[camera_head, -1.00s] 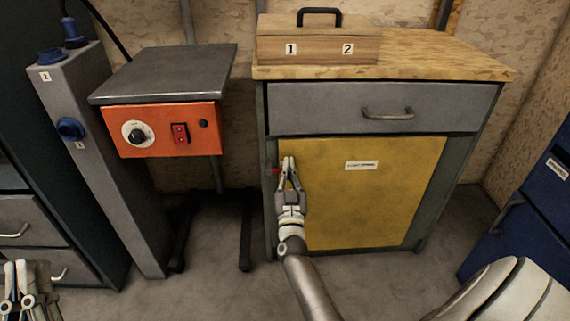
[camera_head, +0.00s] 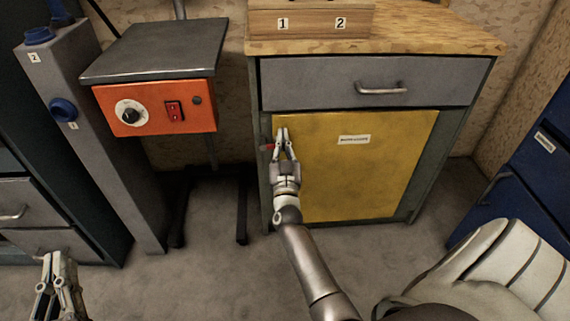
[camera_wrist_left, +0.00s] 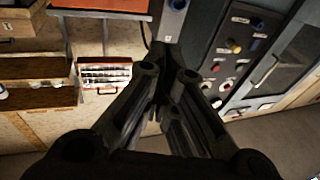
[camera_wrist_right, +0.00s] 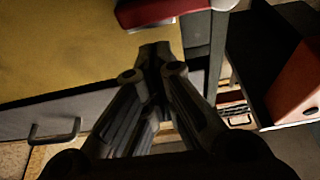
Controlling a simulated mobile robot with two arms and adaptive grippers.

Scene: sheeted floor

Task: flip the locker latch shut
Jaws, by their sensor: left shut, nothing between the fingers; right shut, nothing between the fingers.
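The locker has a yellow door (camera_head: 365,180), which appears closed, with a label near its top. The small red latch (camera_head: 267,147) is at the door's upper left edge, partly hidden by my right gripper (camera_head: 282,131). The right gripper is shut and empty, pointing up in front of the door beside the latch. In the right wrist view, the red latch (camera_wrist_right: 160,10) lies just beyond the shut fingertips (camera_wrist_right: 153,50); I cannot tell whether they touch. My left gripper (camera_head: 58,257) is shut and empty at the lower left, away from the locker.
A grey drawer (camera_head: 370,82) and wooden top (camera_head: 440,32) are above the door, with a numbered wooden box (camera_head: 310,22) on top. An orange control box (camera_head: 155,108) and grey post (camera_head: 90,140) stand left. A blue cabinet (camera_head: 525,190) stands right.

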